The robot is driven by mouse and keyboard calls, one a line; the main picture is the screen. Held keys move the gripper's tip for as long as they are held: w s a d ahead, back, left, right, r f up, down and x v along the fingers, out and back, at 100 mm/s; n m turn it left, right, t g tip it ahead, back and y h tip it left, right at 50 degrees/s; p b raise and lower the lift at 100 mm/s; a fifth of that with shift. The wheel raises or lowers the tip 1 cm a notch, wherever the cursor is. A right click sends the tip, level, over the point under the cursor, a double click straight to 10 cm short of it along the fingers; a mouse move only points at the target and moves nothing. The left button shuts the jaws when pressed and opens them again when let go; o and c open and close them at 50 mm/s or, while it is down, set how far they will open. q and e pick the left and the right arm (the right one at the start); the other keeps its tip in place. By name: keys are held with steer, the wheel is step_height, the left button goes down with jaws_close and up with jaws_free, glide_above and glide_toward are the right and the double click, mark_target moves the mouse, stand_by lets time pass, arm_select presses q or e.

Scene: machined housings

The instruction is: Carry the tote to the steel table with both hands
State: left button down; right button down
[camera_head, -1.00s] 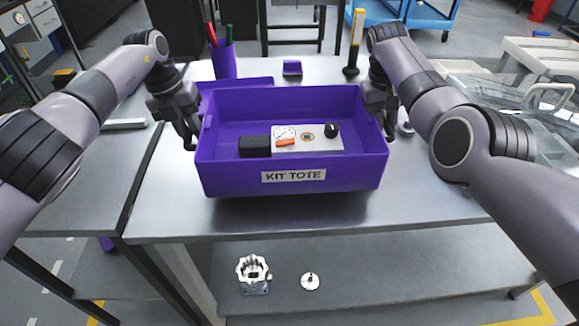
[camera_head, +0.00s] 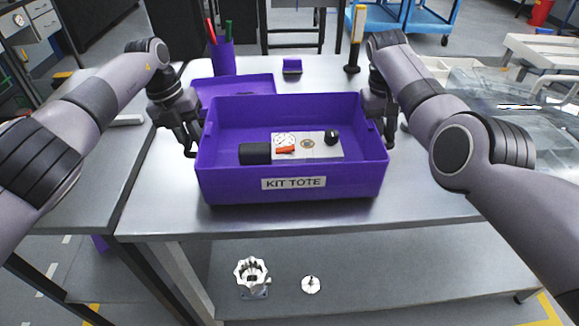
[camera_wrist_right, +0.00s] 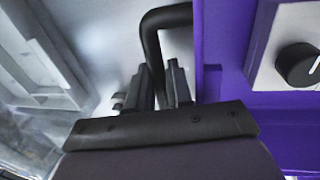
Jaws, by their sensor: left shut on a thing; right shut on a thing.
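The purple tote (camera_head: 340,186), labelled KIT TOTE, is level in the middle of the head view, over a shiny steel-topped table (camera_head: 440,190). Its underside is hidden, so I cannot tell whether it touches the top. Inside are a light panel (camera_head: 318,148) with a dial and black knob, an orange piece (camera_head: 285,150) and a black block (camera_head: 255,153). My left gripper (camera_head: 190,145) is shut on the tote's left handle. My right gripper (camera_head: 386,135) is shut on the right one; the right wrist view shows the black bar handle (camera_wrist_right: 152,45) between its fingers.
A purple pen cup (camera_head: 223,58), flat purple tray (camera_head: 250,84), small purple block (camera_head: 292,65) and yellow-black tool (camera_head: 355,40) stand behind the tote. A clear bin (camera_head: 500,110) is at right. Another grey table (camera_head: 95,175) adjoins at left. Metal parts (camera_head: 252,275) lie on the lower shelf.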

arm_select(q)
steer(key=shift+f+b, duration=0.55)
steer(key=shift+f, duration=0.1)
arm_select(e)
steer(key=shift+f, duration=0.65)
arm_select(q)
steer(key=c, duration=1)
jaws_free()
steer(key=shift+r, duration=0.1)
arm_select(e)
steer(key=c, duration=1)
jaws_free()
steer(key=shift+r, duration=0.1)
arm_select(q)
steer(key=shift+d, duration=0.1)
arm_select(e)
steer(key=shift+a, duration=0.1)
arm_select(q)
steer(key=shift+r, duration=0.2)
